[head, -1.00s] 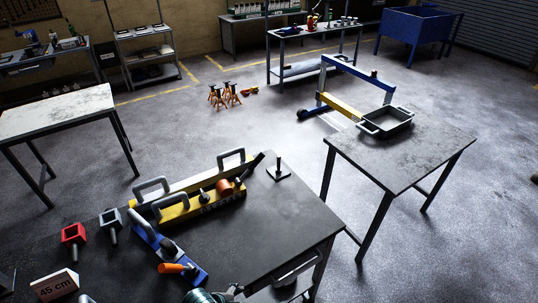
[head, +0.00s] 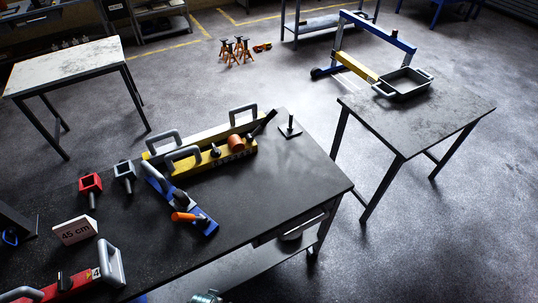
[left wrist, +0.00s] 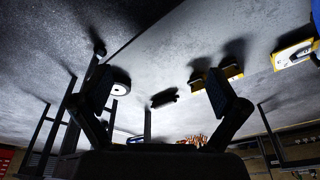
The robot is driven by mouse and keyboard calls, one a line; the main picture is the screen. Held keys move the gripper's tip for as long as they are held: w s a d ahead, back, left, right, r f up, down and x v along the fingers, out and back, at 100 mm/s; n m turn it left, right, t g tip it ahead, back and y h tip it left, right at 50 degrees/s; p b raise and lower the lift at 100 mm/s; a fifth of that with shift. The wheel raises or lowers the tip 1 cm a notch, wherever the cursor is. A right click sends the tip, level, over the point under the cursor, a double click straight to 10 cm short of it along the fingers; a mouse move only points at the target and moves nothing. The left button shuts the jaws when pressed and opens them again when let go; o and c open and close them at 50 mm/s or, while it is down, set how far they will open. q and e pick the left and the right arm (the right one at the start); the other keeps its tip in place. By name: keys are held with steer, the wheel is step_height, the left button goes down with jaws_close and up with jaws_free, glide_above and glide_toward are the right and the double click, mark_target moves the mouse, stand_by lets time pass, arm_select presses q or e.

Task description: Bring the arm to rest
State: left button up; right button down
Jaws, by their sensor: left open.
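My left gripper (left wrist: 160,95) shows in the left wrist view with its two dark fingers spread wide apart. Nothing is held between them. A dark object (left wrist: 163,98) appears in the gap, but it lies beyond the fingers. In the head view a small metallic, greenish part (head: 207,297) shows at the bottom edge; I cannot tell whether it belongs to my arm. My right gripper is not in view.
A side table (head: 445,125) holds a grey tray (head: 405,84). Floor between tables is clear.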

arm_select(q)
steer(key=s+a+f+g, duration=0.1)
steer(key=s+f, duration=0.3)
steer(key=f, duration=0.6)
steer(key=s+f, duration=0.5)
steer(key=f, duration=0.4)
steer(key=s+a+f, duration=0.2)
steer(key=s+f, duration=0.6)
steer(key=s, duration=0.3)
steer(key=shift+s+a+g, duration=0.15)
steer(key=shift+s+g, duration=0.25)
